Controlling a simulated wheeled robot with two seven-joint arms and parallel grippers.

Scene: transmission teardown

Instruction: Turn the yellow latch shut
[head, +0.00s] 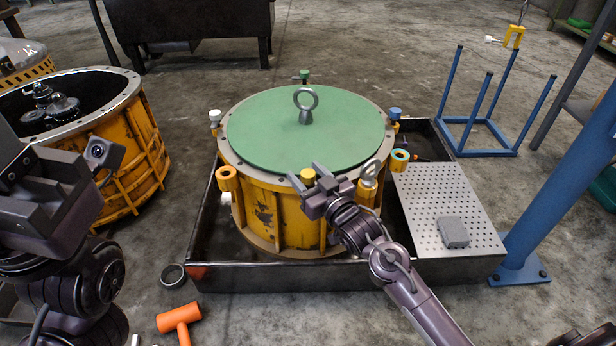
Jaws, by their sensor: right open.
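The yellow latch (308,176) is a small yellow-topped knob at the near rim of the round yellow housing (285,212). A green lid (265,135) with a grey lifting eye (306,104) covers the housing. My right gripper (307,174) is open at the near rim, its fingers on either side of the latch knob. I cannot tell whether they touch it. The latch's lower part is hidden by the gripper. My left arm (45,200) is at the left edge, away from the housing; its jaws cannot be made out.
White (215,116), green (304,75) and blue (396,113) knobs stand around the rim. The housing sits in a black tray (270,275) with a perforated plate (435,200) at right. An orange mallet (180,318) lies on the floor. A blue post (560,190) stands right.

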